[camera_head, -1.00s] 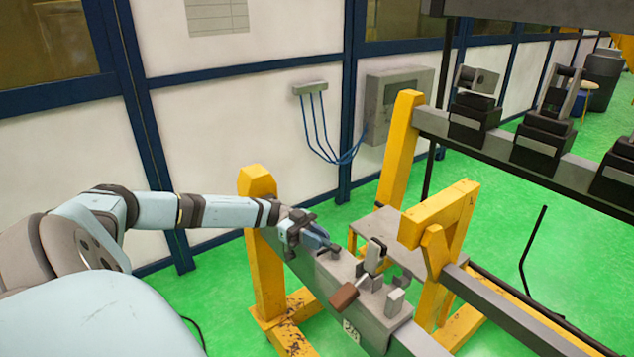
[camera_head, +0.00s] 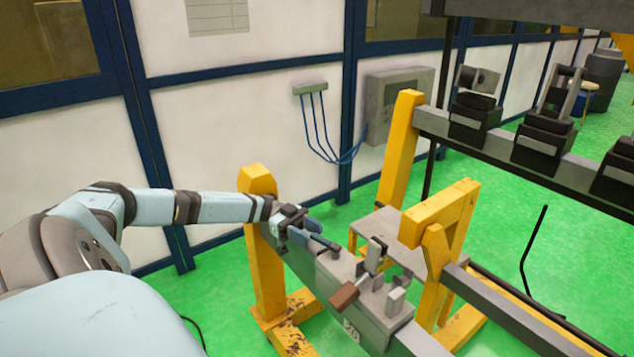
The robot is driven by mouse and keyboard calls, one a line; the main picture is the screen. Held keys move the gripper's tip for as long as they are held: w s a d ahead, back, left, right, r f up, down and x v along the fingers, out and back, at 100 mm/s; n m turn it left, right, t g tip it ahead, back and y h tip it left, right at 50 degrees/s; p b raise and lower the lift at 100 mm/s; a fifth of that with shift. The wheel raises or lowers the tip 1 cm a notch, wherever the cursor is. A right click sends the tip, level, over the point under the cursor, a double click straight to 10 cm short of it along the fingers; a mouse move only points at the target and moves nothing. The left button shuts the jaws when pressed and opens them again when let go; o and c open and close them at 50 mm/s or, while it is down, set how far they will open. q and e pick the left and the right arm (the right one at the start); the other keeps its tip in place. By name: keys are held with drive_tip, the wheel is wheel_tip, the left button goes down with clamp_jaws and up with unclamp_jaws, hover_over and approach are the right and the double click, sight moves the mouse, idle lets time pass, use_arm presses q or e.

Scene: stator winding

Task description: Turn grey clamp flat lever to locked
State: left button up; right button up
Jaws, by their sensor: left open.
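The grey clamp (camera_head: 378,303) sits on top of the grey beam in the lower middle. A short lever with a brown block-like handle (camera_head: 343,295) slants down and left from it, and a pale upright arm (camera_head: 375,256) stands behind. A small dark flat piece (camera_head: 333,251) lies at the beam's left part; I cannot tell for sure whether it is the flat lever. My left gripper (camera_head: 312,235) is open above the left end of the beam, close to the dark piece. I cannot tell whether they touch. My right gripper is out of view.
Yellow posts (camera_head: 268,270) stand at the beam's left end, and a yellow frame (camera_head: 440,215) stands just right of the clamp. A rail with black fixtures (camera_head: 540,140) runs at the upper right. A white panel wall (camera_head: 230,130) closes the back.

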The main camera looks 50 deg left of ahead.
use_arm(q)
drive_tip(key=s+a+b, duration=0.1)
drive_tip(key=s+a, duration=0.1)
drive_tip(key=a, duration=0.8)
drive_tip(key=shift+a, duration=0.25)
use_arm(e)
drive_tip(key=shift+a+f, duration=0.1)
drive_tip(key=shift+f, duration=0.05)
